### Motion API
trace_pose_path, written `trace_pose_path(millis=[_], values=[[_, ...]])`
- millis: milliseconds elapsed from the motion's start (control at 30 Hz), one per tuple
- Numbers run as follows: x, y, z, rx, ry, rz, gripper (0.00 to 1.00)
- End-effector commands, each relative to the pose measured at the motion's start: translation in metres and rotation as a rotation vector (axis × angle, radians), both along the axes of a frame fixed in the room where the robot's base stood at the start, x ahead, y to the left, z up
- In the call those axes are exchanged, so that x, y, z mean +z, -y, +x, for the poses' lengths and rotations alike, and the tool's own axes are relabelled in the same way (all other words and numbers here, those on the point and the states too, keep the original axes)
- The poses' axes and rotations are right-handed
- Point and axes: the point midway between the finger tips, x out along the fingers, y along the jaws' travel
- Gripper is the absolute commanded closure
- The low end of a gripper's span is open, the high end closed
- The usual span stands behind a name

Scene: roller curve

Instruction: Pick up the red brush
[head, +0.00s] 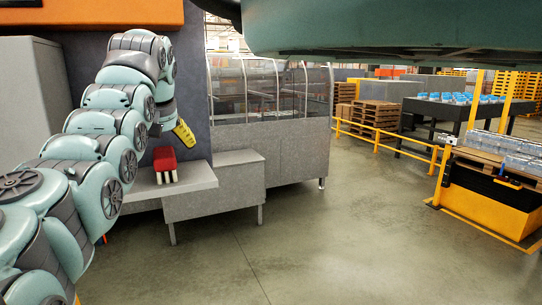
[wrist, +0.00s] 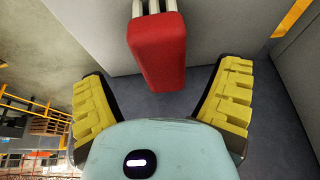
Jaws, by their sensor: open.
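The red brush (head: 165,160) has a red block-shaped body with pale prongs or bristles at one end. It rests on a grey bench-like surface (head: 200,179) in the head view, with its pale end toward the camera. In the wrist view the red brush (wrist: 157,48) is at the top centre, pale end up, ahead of the space between the fingers. My gripper (wrist: 165,95) is open and empty, its yellow fingers spread to either side. In the head view my gripper (head: 184,133) is above and just right of the brush, apart from it.
A dark wall (head: 95,60) stands behind, and a grey cabinet with clear guards (head: 270,150) is to the right. Open floor (head: 330,230) lies in front. Yellow rails (head: 385,142) and pallets (head: 376,115) are farther off.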

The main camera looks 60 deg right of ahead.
Motion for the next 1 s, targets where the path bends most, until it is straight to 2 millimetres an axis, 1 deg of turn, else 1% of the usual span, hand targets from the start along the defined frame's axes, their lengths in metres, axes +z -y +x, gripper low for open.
trace_pose_path(millis=[233, 400, 600, 700, 1000], values=[[-0.005, 0.003, 0.009, 0.004, -0.001, 0.002, 0.11], [-0.016, 0.008, 0.017, 0.002, -0.002, 0.001, 0.11], [-0.037, 0.013, 0.022, 0.000, -0.003, 0.005, 0.11], [-0.042, 0.014, 0.024, -0.001, 0.000, 0.002, 0.11], [-0.045, 0.014, 0.025, -0.001, 0.003, -0.001, 0.11]])
